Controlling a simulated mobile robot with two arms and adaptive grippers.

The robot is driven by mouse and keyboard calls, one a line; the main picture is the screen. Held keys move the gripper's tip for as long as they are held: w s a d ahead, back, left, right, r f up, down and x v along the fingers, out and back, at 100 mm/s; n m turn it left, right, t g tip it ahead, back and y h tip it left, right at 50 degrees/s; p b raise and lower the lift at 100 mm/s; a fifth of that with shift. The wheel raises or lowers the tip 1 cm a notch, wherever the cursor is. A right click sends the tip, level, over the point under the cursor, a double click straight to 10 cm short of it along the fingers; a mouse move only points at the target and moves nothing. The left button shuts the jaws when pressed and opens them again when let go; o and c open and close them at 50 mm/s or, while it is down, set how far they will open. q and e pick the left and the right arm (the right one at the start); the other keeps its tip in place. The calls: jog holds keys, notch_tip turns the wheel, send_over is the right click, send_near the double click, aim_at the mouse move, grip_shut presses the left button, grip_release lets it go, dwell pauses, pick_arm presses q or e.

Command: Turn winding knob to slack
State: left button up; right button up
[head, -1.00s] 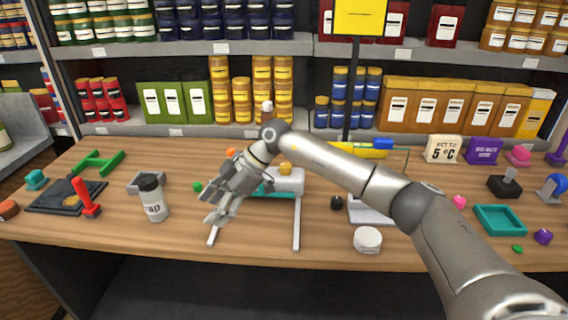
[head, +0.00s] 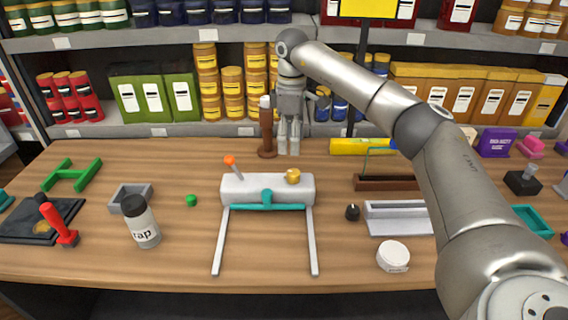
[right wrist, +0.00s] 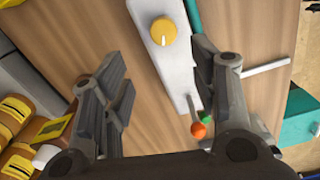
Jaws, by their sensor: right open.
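The winding device is a white block (head: 222,188) with two pale rails (head: 313,240) reaching toward the table's front edge and a teal bar (head: 285,207) across its front. A yellow knob (head: 293,176) sits on top at the right; in the right wrist view the knob (right wrist: 163,31) shows a white line on its face. An orange-tipped lever (head: 231,162) stands at the block's left end. My right gripper (head: 289,150) is open and empty, pointing down behind the block and apart from the knob. My left gripper is out of view.
A brown pepper-mill-like post (head: 267,130) stands close left of my right gripper. A labelled jar (head: 143,225) and a red-handled tool (head: 58,225) are at left. A black knob (head: 352,212) and a white round tin (head: 393,256) are at right. Stocked shelves rise behind.

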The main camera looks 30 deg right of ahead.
aim_at(292, 172)
jog(key=shift+s+f+p, duration=0.2)
jog(key=shift+s+f, duration=0.15)
jog(key=shift+f, duration=0.2)
jog(key=shift+s+f+p, duration=0.15)
jog(key=shift+s+f, duration=0.2)
jog(key=shift+f, duration=0.2)
notch_tip(292, 172, down, 3)
jog(key=shift+f+p, duration=0.2)
jog(key=shift+p, duration=0.2)
jog(key=f, duration=0.3)
jog(key=shift+w, duration=0.25)
jog(key=shift+f+p, duration=0.35)
jog(key=shift+f, duration=0.25)
jog(key=shift+c, duration=1.5)
jog(key=c, duration=0.5)
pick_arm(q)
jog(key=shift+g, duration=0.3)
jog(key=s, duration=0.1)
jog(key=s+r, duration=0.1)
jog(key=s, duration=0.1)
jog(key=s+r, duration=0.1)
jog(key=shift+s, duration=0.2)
pick_arm(e)
jog(key=shift+c, duration=1)
